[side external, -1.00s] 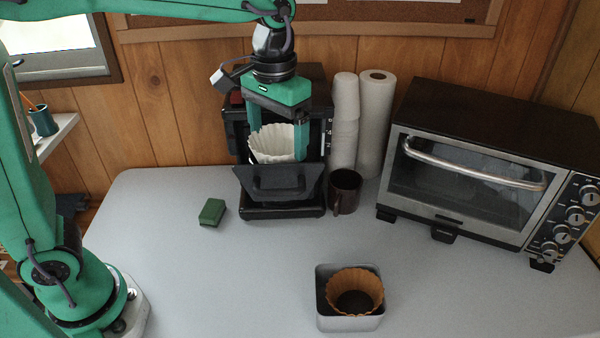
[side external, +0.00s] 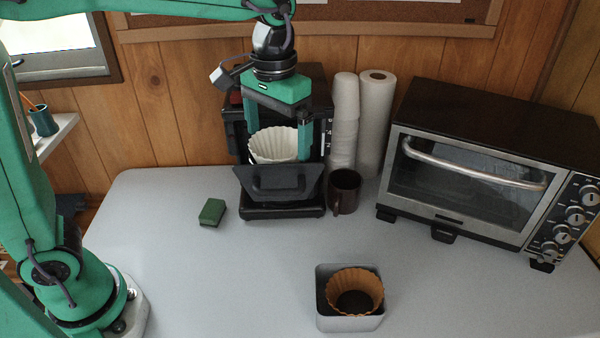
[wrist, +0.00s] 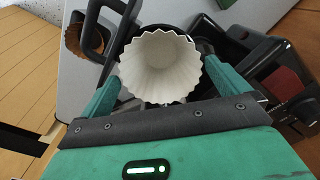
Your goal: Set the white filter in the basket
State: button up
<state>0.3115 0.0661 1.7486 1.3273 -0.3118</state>
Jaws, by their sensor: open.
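The white fluted filter (side external: 274,145) sits upright in the pulled-out dark basket (side external: 278,182) of the coffee maker, its pleated rim standing above the basket's front. The wrist view looks down into the empty white filter (wrist: 160,68), with dark basket parts around it. My gripper (side external: 280,135) is open, its two green fingers on either side of the filter. In the wrist view my gripper (wrist: 163,84) shows gaps between the fingers and the paper. The filter's base is hidden by the basket's front.
A brown filter (side external: 356,285) stands in a metal tin (side external: 347,322) at the front. A dark mug (side external: 344,190), cup stack (side external: 344,125) and paper roll (side external: 375,130) stand right of the coffee maker, then a toaster oven (side external: 470,175). A green sponge (side external: 212,211) lies left.

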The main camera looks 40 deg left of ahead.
notch_tip(320, 180, up, 12)
dwell(0.6)
jog(key=shift+f, duration=0.15)
dwell(0.4)
jog(key=s+a+f+t, duration=0.5)
jog(key=s+a+f, duration=0.7)
jog(key=s+f, duration=0.2)
jog(key=shift+s+t, duration=0.3)
dwell(0.6)
